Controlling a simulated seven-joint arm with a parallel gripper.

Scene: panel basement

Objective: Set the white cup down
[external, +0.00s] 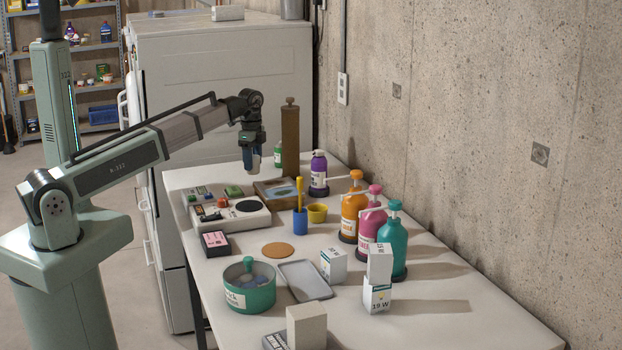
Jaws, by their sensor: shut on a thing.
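My gripper (253,158) points down over the far left part of the table, above the area behind the white control box. It is shut on a small pale thing, which seems to be the white cup (256,166). The cup is small in the picture and partly hidden by the fingers. It appears held above the table (350,320), apart from the surface.
A tall brown post (290,140) stands close right of my gripper. Below are the control box (228,215) and a wooden tray (262,198). Pump bottles (353,205) line the wall side. A round cork mat (278,250) lies bare mid-table, near a grey tray (304,283).

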